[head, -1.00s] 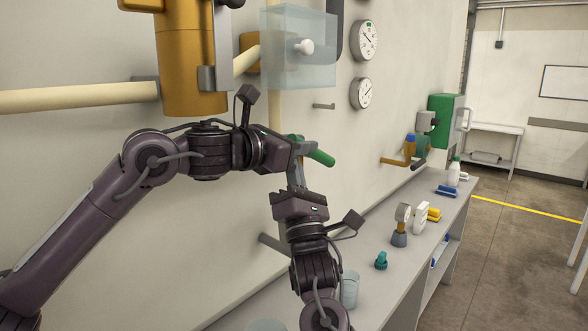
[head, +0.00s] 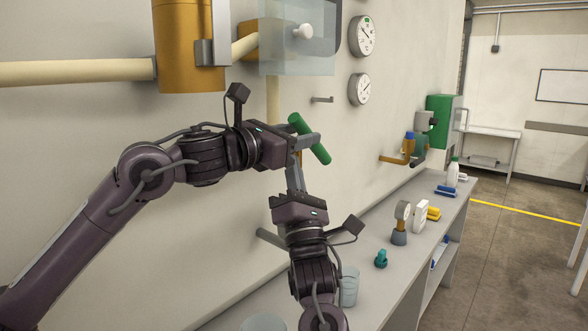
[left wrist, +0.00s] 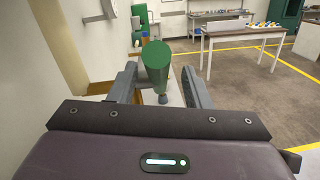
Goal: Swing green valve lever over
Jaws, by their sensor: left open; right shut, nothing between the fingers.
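The green valve lever (head: 297,123) is a green cylinder in front of the wall, slanting from upper left to lower right in the head view. My left gripper (head: 308,141) is open and reaches across it from the left. In the left wrist view the lever's round green end (left wrist: 157,58) lies between the two spread fingers, with a gap visible on the right side. The valve body is mostly hidden behind my grippers. My right gripper (head: 295,165) is shut and empty, pointing up just below the left fingers; whether they touch cannot be told.
Two dial gauges (head: 361,35) and a clear panel (head: 297,38) are on the wall above. A grey bench (head: 376,275) runs below with a clear beaker (head: 349,287), a teal fitting (head: 381,259), a small gauge (head: 401,222) and bottles. Open floor lies to the right.

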